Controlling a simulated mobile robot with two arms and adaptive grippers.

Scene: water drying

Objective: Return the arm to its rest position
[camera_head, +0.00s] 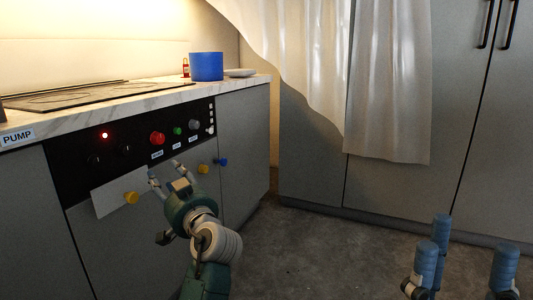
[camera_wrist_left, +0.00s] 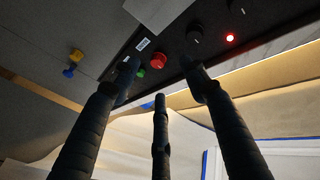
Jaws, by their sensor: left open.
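My left gripper (camera_head: 166,174) is in front of the kitchen control panel (camera_head: 72,165), with its fingers pointing toward the cabinet front. In the left wrist view its three dark fingers (camera_wrist_left: 160,78) are spread, with nothing between them. Beyond the fingertips are a red button (camera_wrist_left: 158,61) and a green button (camera_wrist_left: 141,73). Whether any finger touches the panel is hard to tell. My right gripper (camera_head: 460,258) is at the lower right of the head view, its blue fingers apart and empty, over the floor.
A marble counter (camera_head: 100,115) holds a blue pot (camera_head: 206,66) and a hob (camera_head: 60,96). Yellow knobs (camera_head: 131,198) and a blue knob (camera_head: 222,161) stick out of the cabinet front. A white curtain (camera_head: 390,90) hangs at tall cabinets. The floor (camera_head: 310,250) between the arms is clear.

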